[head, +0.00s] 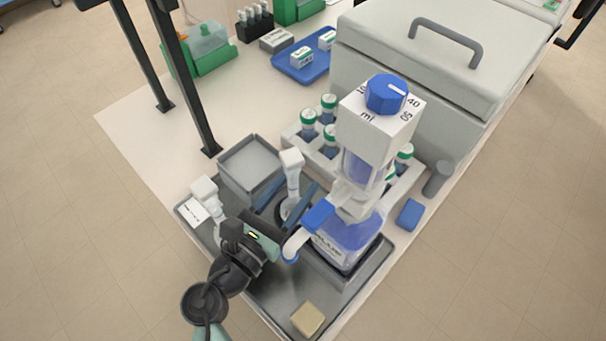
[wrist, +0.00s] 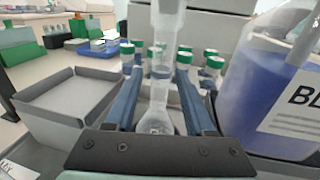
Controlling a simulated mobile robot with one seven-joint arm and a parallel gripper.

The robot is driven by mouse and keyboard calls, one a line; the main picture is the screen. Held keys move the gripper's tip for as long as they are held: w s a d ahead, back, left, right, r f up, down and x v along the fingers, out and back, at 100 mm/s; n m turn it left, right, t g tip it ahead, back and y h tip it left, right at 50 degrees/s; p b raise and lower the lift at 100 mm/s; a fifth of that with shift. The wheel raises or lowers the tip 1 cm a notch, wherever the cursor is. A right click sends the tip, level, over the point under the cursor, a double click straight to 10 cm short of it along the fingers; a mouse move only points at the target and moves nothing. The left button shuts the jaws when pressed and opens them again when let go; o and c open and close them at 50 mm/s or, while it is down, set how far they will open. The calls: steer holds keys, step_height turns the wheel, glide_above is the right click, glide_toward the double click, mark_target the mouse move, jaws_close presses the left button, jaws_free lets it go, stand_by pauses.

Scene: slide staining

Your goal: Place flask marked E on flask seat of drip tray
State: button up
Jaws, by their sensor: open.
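A clear flask with a white top (head: 291,161) stands upright between the two blue fingers of my gripper (head: 292,188). In the wrist view its neck (wrist: 160,92) rises between the open fingers, with a gap on each side. Its foot is at a dark round seat (head: 280,216) on the grey drip tray (head: 277,292), partly hidden by my gripper; I cannot tell how exactly it sits. A second white-topped flask (head: 204,190) stands at the tray's left, by a white label (head: 195,212). No letter E is readable on either flask.
A dispenser bottle with blue liquid (head: 352,240) and a blue knob stands close right of my gripper, its spout nearby. A grey open box (head: 250,165) is on the left. A rack of green-capped bottles (head: 308,119) is behind. A beige block (head: 307,319) lies in front.

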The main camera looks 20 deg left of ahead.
steer(key=s, duration=0.3)
steer(key=s+a, duration=0.1)
steer(key=s, duration=0.5)
steer(key=shift+s+a+b, duration=0.1)
steer(key=shift+a+b, duration=0.1)
steer(key=shift+b, duration=0.2)
